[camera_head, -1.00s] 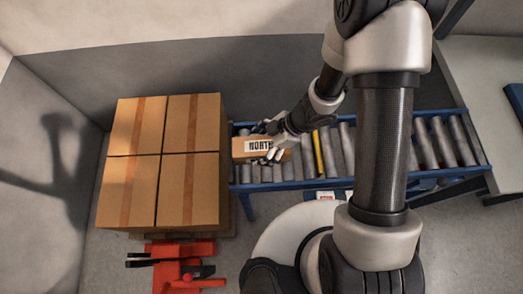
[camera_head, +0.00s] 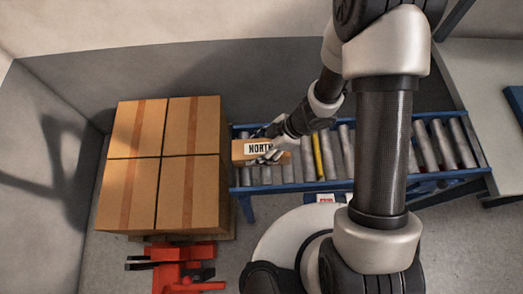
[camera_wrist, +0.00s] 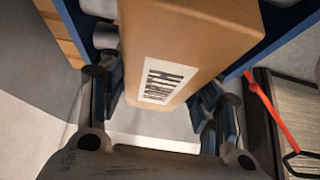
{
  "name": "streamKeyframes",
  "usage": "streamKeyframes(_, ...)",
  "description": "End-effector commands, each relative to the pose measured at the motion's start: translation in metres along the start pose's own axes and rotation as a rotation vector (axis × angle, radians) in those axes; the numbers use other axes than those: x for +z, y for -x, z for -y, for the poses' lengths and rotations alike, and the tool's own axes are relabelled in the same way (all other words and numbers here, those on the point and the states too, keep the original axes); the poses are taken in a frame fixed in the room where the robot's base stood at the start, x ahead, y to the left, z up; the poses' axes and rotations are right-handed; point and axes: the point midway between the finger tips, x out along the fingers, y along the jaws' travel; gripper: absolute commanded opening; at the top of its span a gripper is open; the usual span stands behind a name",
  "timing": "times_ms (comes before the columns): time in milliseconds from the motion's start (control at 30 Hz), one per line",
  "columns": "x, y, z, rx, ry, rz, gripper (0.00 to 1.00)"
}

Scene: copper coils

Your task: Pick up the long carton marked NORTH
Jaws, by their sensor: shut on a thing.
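The long brown carton marked NORTH (camera_head: 240,151) is at the left end of the roller conveyor, beside the carton stack. Its white label with black letters faces the head camera, and the gripper partly covers its right part. My gripper (camera_head: 268,154) is shut on the carton. In the wrist view the carton (camera_wrist: 185,40) stands between the two fingers of my gripper (camera_wrist: 160,98), with its label toward the camera. I cannot tell whether the carton is clear of the rollers.
The roller conveyor (camera_head: 270,188) with blue rails runs to the right and has one yellow roller (camera_head: 318,155). A stack of large taped cartons (camera_head: 138,185) stands close on the left. Red equipment (camera_head: 182,270) lies in front of it. A grey wall (camera_head: 60,110) is behind.

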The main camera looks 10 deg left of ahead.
Motion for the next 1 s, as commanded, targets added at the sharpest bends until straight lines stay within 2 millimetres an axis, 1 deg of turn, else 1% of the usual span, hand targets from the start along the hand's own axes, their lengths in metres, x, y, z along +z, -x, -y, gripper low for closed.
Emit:
streamKeyframes(33,0.0,0.0,0.0,-0.001,0.001,0.0,0.29)
streamKeyframes(100,0.0,0.0,0.0,-0.001,0.001,0.0,0.24)
streamKeyframes(133,0.0,0.0,0.0,0.0,0.001,0.0,0.23)
streamKeyframes(367,-0.001,0.001,0.0,0.0,0.001,0.0,0.23)
streamKeyframes(467,-0.003,0.004,0.0,0.001,0.001,0.0,0.23)
streamKeyframes(567,-0.008,0.012,-0.001,0.002,0.002,-0.001,0.23)
streamKeyframes(767,-0.026,0.04,-0.001,0.003,0.003,0.0,0.23)
streamKeyframes(967,-0.052,0.081,-0.001,0.003,0.004,0.0,0.23)
streamKeyframes(1000,-0.058,0.09,-0.001,0.004,0.003,0.0,0.23)
